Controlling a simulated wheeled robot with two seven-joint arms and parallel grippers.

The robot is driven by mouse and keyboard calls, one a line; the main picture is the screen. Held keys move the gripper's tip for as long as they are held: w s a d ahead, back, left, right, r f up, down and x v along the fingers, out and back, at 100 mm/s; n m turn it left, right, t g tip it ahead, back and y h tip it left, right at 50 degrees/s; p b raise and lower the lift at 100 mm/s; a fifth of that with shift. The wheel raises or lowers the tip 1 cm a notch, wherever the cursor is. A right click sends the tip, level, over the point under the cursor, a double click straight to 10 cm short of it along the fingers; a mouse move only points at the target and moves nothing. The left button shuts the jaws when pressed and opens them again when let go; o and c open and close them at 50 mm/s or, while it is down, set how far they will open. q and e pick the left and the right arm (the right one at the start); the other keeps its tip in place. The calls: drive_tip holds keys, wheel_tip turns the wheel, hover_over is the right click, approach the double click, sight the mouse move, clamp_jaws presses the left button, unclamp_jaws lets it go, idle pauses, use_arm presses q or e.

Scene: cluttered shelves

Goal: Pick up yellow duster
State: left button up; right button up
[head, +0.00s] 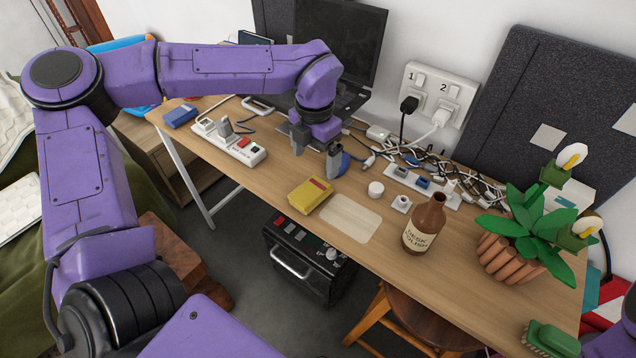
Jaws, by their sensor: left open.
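The yellow duster (309,196) looks like a flat yellow block with a red stripe on top. It lies near the front edge of the wooden desk, left of a pale rectangular patch (351,218). My left gripper (316,156) points down over the desk, behind the duster in the picture. Its fingers are spread with nothing between them, and it looks apart from the duster. A blue object (343,160) is partly hidden by its right finger. My right gripper is out of the picture.
A white power strip (228,143) lies left of the duster. A brown polish bottle (425,224), a white round piece (376,189) and tangled cables (440,174) are to the right. A laptop (335,50) stands behind. A potted plant (515,245) fills the right end.

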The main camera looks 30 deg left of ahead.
sight(310, 190)
use_arm(q)
drive_tip(key=f, duration=0.2)
drive_tip(key=s+f, duration=0.1)
drive_tip(key=f, duration=0.2)
drive_tip(key=s+f, duration=0.1)
drive_tip(key=f, duration=0.2)
drive_tip(key=shift+a+f, duration=0.15)
drive_tip(key=shift+a, duration=0.1)
drive_tip(key=shift+f, duration=0.5)
drive_tip(key=c, duration=1.1)
